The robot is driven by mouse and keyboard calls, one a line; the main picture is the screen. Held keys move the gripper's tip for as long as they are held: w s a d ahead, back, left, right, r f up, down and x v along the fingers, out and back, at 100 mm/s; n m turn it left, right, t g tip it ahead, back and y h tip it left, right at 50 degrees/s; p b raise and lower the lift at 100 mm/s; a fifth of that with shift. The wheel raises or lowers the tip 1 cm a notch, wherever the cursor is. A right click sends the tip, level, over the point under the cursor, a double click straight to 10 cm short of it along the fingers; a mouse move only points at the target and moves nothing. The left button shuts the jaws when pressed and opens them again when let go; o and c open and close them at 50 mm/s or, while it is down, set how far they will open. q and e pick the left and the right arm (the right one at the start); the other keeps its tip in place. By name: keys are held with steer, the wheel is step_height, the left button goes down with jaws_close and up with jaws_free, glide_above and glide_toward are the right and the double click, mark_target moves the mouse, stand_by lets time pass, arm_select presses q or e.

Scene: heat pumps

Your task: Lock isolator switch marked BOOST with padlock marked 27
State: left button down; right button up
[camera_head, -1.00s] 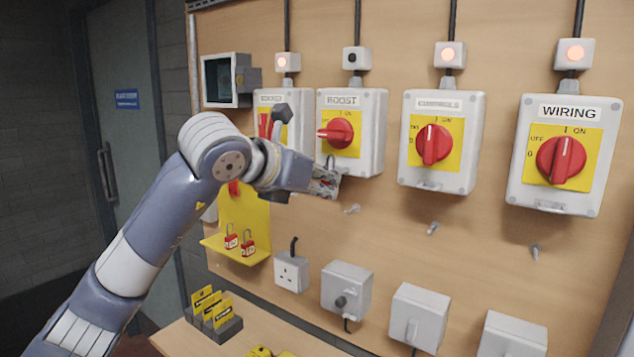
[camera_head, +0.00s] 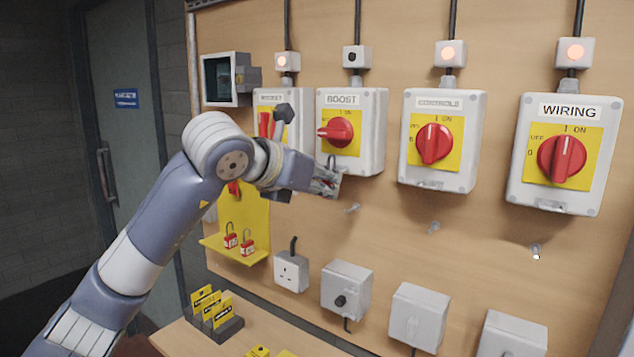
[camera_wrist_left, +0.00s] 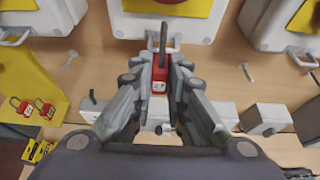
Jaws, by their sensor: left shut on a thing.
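The BOOST isolator switch (camera_head: 369,132) is a grey box with a yellow plate and a red handle (camera_head: 338,132) turned to point left. Its wire hasp shows under the box in the left wrist view (camera_wrist_left: 176,47). My left gripper (camera_head: 329,181) is just below this box. It is shut on a red padlock (camera_wrist_left: 160,74), held upright with its shackle (camera_wrist_left: 163,38) up at the hasp. I cannot tell whether the shackle passes through the hasp. The number on the padlock's white label is too small to read surely. My right gripper is out of view.
Two more red padlocks (camera_head: 248,244) stand on a yellow shelf (camera_head: 222,245) at the left. The CONTROLS (camera_head: 471,135) and WIRING (camera_head: 606,150) isolators are to the right. Pegs (camera_head: 352,208) and grey boxes (camera_head: 347,285) project from the board below.

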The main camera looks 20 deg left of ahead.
arm_select(q)
steer(key=shift+w+d+r+b, duration=0.1)
steer(key=shift+w+r+b, duration=0.2)
steer(key=shift+w, duration=0.2)
steer(key=shift+f, duration=0.1)
steer(key=shift+f+b, duration=0.3)
steer(key=shift+f, duration=0.05)
steer(key=shift+d+f+b, duration=0.25)
steer(key=shift+f+b, duration=0.05)
steer(key=shift+f, duration=0.4)
